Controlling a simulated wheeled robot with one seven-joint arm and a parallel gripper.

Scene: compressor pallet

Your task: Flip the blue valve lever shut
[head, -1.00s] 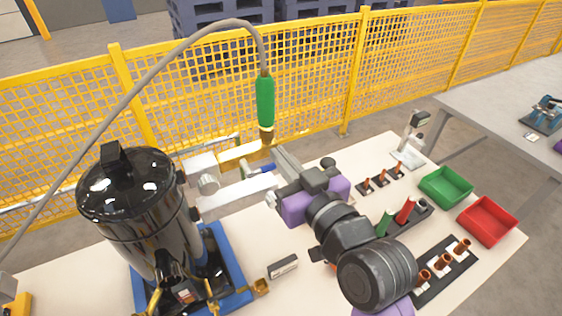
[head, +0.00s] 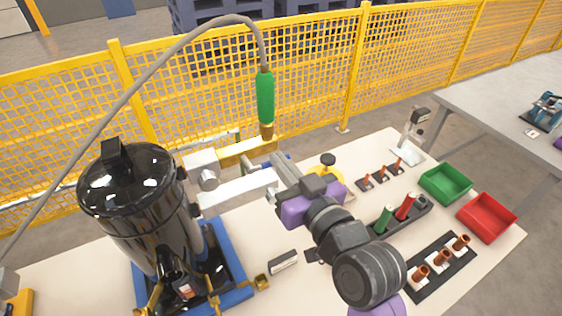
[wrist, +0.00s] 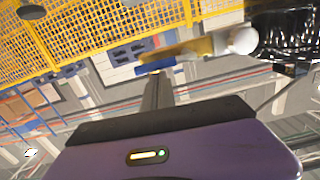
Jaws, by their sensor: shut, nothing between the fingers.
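The blue valve lever (head: 267,164) is at the end of the pipework to the right of the black tank, partly hidden behind my fingers. My gripper (head: 276,157) is shut and empty, its fingertips right at the lever in the head view. I cannot tell whether they touch it. In the wrist view the lever (wrist: 155,66) lies across, just beyond the tips of my closed fingers (wrist: 157,74). The yellow pipe part beside it shows there too.
The black tank (head: 140,215) stands on a blue base at left. A green-handled tool (head: 265,98) hangs on a hose above the lever. Right of my arm are a green bin (head: 446,184), a red bin (head: 488,219) and racks of small parts. A yellow mesh fence (head: 310,80) runs behind.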

